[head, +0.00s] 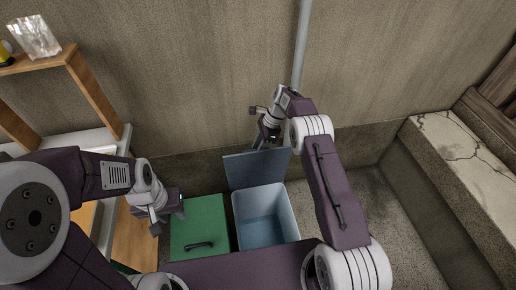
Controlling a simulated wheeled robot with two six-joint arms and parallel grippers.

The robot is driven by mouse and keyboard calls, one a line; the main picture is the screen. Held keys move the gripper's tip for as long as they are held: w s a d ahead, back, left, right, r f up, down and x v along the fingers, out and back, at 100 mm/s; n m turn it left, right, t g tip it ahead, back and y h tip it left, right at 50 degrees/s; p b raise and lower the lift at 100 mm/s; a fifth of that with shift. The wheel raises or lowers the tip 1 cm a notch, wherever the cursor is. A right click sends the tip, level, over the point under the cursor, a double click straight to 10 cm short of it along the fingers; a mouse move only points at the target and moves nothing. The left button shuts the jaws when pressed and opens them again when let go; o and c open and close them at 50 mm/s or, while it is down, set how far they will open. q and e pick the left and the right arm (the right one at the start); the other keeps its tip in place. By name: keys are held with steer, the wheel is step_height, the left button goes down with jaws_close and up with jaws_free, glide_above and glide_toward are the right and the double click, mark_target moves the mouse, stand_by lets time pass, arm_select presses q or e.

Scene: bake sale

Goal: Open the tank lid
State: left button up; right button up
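The tank (283,210) is an open box with a pale blue inside, standing on the floor in the middle. Its blue-grey lid (257,170) stands raised at the back edge, and the inside looks empty. My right gripper (262,137) is at the lid's top edge, beyond it; its fingertips are partly hidden, so I cannot tell whether it touches the lid. My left gripper (168,221) is open and empty, to the left of the tank.
A green panel with a black handle (200,246) is directly left of the tank. A wooden shelf (86,88) stands at the left, with a clear bag (34,37) on top. A vertical pipe (301,45) runs up the back wall. A stone ledge (450,145) is at the right.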

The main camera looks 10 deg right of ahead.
steer(key=v, duration=0.8)
steer(key=shift+d+r+p, duration=0.25)
steer(key=shift+r+p, duration=0.1)
steer(key=shift+p, duration=0.1)
steer(key=shift+w, duration=0.1)
